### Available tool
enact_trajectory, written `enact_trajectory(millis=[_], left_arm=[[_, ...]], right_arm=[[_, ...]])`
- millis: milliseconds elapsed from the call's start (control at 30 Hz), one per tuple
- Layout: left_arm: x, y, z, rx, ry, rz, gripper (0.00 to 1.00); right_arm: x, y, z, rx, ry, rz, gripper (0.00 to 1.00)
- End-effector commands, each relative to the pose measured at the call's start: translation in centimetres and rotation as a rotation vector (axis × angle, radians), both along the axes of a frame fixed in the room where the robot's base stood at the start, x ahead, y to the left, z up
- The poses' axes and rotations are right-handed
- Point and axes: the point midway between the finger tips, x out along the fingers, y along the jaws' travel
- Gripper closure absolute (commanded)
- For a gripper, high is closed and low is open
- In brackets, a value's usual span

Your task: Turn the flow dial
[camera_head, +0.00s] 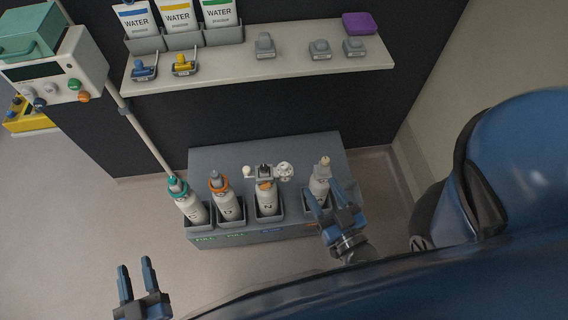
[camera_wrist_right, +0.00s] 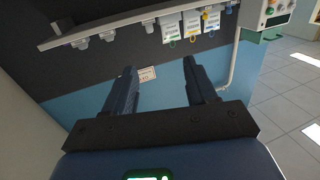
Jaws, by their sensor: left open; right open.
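A white wheel-like knob (camera_head: 285,171), which looks like the flow dial, sits at the right end of a fitting on top of the bottle marked N (camera_head: 267,203). A smaller pale round part (camera_head: 249,172) is at the fitting's left end. My right gripper (camera_head: 324,190) is open, right of the knob and apart from it; in this view its fingers partly cover the rightmost bottle (camera_head: 319,183). In the right wrist view its open jaws (camera_wrist_right: 158,68) have a wall label behind them and no dial. My left gripper (camera_head: 135,266) is open and empty at lower left.
A grey rack (camera_head: 200,160) holds several bottles, two of them with teal and orange collars. A shelf (camera_head: 225,69) above carries water packs (camera_head: 178,18), small fittings and a purple block (camera_head: 359,23). A control box (camera_head: 62,72) stands on a pole at left. A large blue shape fills the lower right.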

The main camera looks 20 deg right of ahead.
Motion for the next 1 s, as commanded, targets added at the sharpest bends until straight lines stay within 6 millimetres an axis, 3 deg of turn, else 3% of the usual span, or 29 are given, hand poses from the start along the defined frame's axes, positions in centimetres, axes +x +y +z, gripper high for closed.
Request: enact_trajectory(millis=[167,267,400,567,800,1000], left_arm=[[0.0,0.0,0.0,0.000,0.000,0.000,0.57],[0.0,0.0,0.0,0.000,0.000,0.000,0.57],[0.0,0.0,0.1,0.000,0.000,0.000,0.57],[0.0,0.0,0.1,0.000,0.000,0.000,0.57],[0.0,0.0,0.2,0.000,0.000,0.000,0.57],[0.0,0.0,0.2,0.000,0.000,0.000,0.57]], right_arm=[[2.8,-0.1,1.8,0.000,-0.085,-0.003,0.44],[5.6,-0.1,2.9,0.000,-0.154,-0.005,0.44],[10.7,-0.3,3.5,-0.001,-0.205,-0.009,0.44],[17.5,-0.5,2.3,-0.009,-0.141,-0.014,0.44],[27.7,-0.9,-0.8,-0.026,0.102,-0.018,0.44],[33.9,-1.3,-3.7,-0.046,0.411,-0.011,0.44]])
